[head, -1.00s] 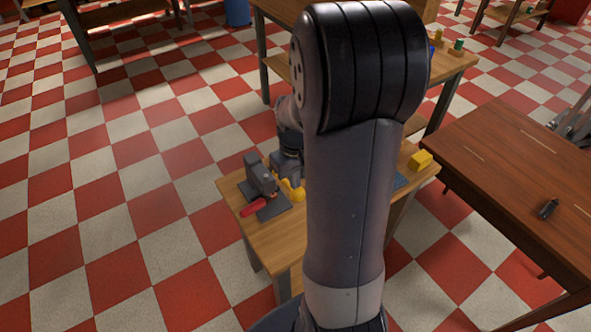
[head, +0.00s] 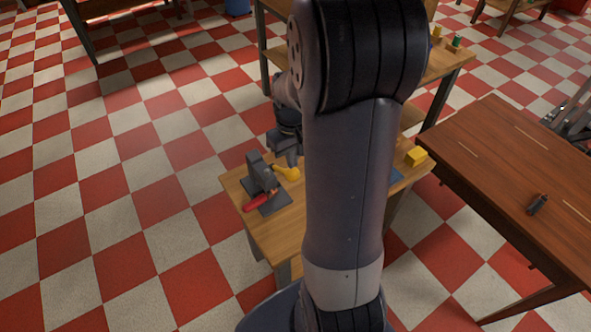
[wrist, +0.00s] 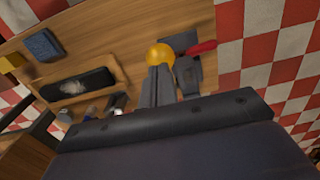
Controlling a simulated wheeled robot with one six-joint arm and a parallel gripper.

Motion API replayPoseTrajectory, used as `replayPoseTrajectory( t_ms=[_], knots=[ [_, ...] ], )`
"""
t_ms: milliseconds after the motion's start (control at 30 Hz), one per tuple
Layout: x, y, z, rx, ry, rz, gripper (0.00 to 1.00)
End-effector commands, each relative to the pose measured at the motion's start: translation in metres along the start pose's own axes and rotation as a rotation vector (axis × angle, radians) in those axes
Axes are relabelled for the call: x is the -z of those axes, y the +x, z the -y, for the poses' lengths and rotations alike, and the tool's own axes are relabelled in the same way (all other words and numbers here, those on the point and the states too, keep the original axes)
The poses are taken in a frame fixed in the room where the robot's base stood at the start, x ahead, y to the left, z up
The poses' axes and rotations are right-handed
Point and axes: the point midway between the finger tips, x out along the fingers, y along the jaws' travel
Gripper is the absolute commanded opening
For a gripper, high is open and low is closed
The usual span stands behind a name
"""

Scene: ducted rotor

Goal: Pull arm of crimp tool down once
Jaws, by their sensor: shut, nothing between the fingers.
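The crimp tool (head: 257,172) is a grey upright body on a dark base plate, near the left end of the small wooden table. A red handle (head: 258,202) sticks out low at its front. A yellow rounded knob (head: 290,174) is at its right side and looks joined to the tool. In the wrist view the knob (wrist: 160,54) lies just beyond the tips of my gripper (wrist: 158,70), with the grey tool body (wrist: 188,76) and red handle (wrist: 202,47) to the right. My gripper is shut and empty. Whether the fingertips touch the knob is unclear.
The small table (head: 268,236) also holds a yellow block (head: 416,156). A larger brown table (head: 490,180) bearing a small dark tool (head: 538,204) stands at right.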

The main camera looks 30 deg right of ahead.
Motion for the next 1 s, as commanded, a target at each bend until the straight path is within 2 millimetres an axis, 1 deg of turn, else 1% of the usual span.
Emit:
replayPoseTrajectory(
  t_ms=[233, 367, 900, 1000],
  knots=[
    [0.000, 0.000, 0.000, 0.000, 0.000, 0.000, 0.00],
    [0.000, -0.005, 0.000, 0.000, 0.000, 0.000, 0.00],
    [0.000, -0.058, 0.000, 0.000, 0.000, -0.001, 0.00],
    [0.000, -0.062, 0.000, 0.000, 0.000, 0.000, 0.00]
  ],
)
